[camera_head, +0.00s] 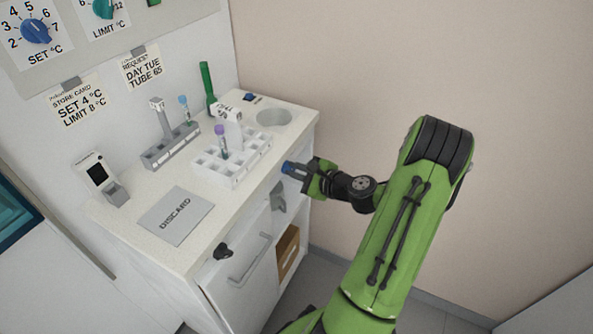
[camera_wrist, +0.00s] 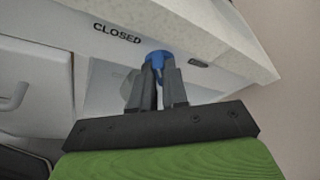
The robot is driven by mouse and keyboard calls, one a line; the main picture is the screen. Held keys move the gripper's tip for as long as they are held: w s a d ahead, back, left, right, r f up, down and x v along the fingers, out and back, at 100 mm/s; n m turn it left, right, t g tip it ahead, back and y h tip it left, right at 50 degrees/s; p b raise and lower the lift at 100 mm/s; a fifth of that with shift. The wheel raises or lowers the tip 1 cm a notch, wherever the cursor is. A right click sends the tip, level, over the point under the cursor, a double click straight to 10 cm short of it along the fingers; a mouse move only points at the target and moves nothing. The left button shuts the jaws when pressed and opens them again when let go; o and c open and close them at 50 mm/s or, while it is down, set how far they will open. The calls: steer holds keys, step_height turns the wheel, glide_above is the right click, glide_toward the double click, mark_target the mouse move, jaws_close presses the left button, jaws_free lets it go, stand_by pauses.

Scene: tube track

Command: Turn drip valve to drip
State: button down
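The blue valve knob (camera_wrist: 158,56) is on the front face of the white counter, just under the top's edge. The word CLOSED is printed left of it in the wrist view. My gripper (camera_wrist: 160,72) reaches the knob from the front, one grey finger on each side, close together. The fingers look shut on the knob, which partly shows above their tips. In the head view the gripper (camera_head: 303,172) is at the counter's right front, with the blue knob (camera_head: 289,168) at its tip. The knob's exact pointing is hidden by the fingers.
A white rack (camera_head: 232,168) with a purple-capped tube stands on the counter near the knob. A grey rack (camera_head: 170,146), a DISCARD pad (camera_head: 175,215) and a round recess (camera_head: 273,117) are also on top. A small dark mark (camera_wrist: 199,62) is right of the knob. Open floor lies to the right.

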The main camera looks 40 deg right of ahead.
steer(key=shift+r+p, duration=0.15)
steer(key=shift+p, duration=0.35)
steer(key=shift+w+d+m+g+y+p, duration=0.1)
steer(key=shift+d+m+g+y+p, duration=0.25)
steer(key=shift+m+y+p, duration=1.25)
steer(key=shift+w+d+m+g+y+p, duration=0.2)
steer(key=shift+m+g+y+p, duration=0.4)
steer(key=shift+m+p, duration=1.9)
steer(key=shift+w+d+m+g+y+p, duration=0.1)
steer(key=shift+d+m+g+y+p, duration=0.2)
steer(key=shift+m+y+p, duration=1.75)
steer(key=shift+n+h+p, duration=0.65)
steer(key=shift+p, duration=0.1)
steer(key=c, duration=1.1)
jaws_free()
steer(key=shift+c, duration=0.2)
